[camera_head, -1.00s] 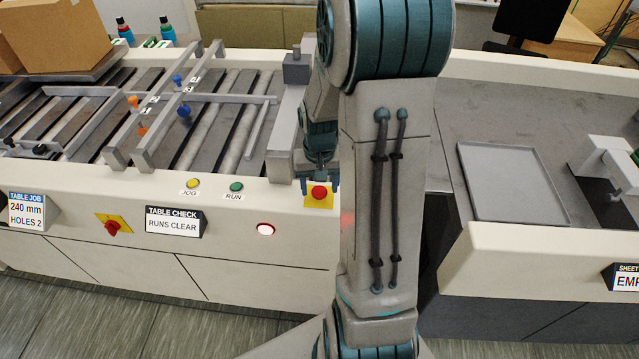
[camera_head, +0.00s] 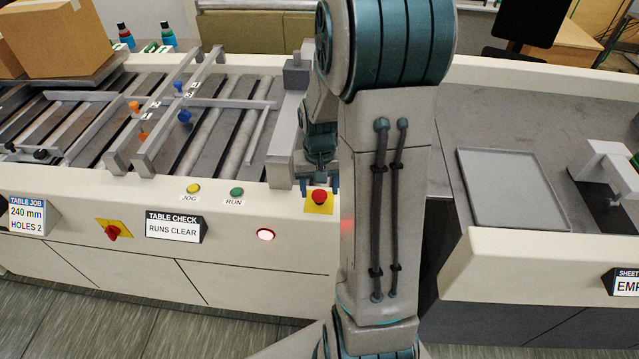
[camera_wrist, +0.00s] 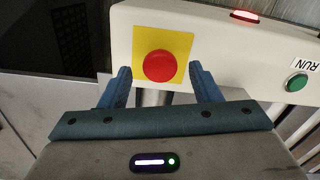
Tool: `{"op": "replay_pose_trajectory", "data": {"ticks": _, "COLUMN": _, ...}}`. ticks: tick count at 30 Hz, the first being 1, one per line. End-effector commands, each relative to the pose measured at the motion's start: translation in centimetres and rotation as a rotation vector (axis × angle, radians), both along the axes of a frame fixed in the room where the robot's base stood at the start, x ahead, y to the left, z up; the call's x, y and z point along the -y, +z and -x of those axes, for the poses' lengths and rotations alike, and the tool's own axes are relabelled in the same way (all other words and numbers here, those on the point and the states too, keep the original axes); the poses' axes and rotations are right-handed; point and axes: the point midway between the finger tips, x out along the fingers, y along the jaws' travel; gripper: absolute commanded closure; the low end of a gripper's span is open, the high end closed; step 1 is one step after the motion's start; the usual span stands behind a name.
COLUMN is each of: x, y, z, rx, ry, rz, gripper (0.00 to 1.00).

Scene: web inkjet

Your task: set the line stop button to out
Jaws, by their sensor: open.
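The line stop button is a red mushroom button (camera_head: 319,196) on a yellow square plate, on the front edge of the roller table's cream rail. It also shows in the wrist view (camera_wrist: 160,66), just beyond my fingertips. My gripper (camera_head: 319,182) is right at the button in the head view, partly hidden by my arm. In the wrist view my gripper (camera_wrist: 160,84) is open, with one blue finger on each side of the button's lower part. Nothing is held. Whether the fingers touch the button or plate I cannot tell.
A green RUN button (camera_head: 237,192) and a yellow JOG button (camera_head: 193,188) sit left of the stop button. A lit red lamp (camera_head: 265,234) is on the front panel. A red-and-yellow rotary switch (camera_head: 112,231) is further left. A grey tray (camera_head: 512,186) lies on the right table.

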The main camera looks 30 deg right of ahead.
Motion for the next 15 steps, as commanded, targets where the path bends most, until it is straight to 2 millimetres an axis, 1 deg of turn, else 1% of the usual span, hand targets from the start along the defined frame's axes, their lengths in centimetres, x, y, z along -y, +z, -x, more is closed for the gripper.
{"op": "replay_pose_trajectory", "data": {"ticks": 4, "x": 0.0, "y": 0.8, "z": -0.1, "rx": 0.002, "ry": 0.0, "rz": 0.001, "gripper": 0.43}}
{"op": "replay_pose_trajectory", "data": {"ticks": 7, "x": 0.0, "y": 2.2, "z": -0.1, "rx": 0.005, "ry": 0.0, "rz": 0.002, "gripper": 0.43}}
{"op": "replay_pose_trajectory", "data": {"ticks": 11, "x": 0.1, "y": 5.1, "z": -0.1, "rx": 0.007, "ry": -0.002, "rz": 0.003, "gripper": 0.43}}
{"op": "replay_pose_trajectory", "data": {"ticks": 15, "x": 0.0, "y": 8.4, "z": -0.1, "rx": 0.007, "ry": 0.0, "rz": 0.003, "gripper": 0.43}}
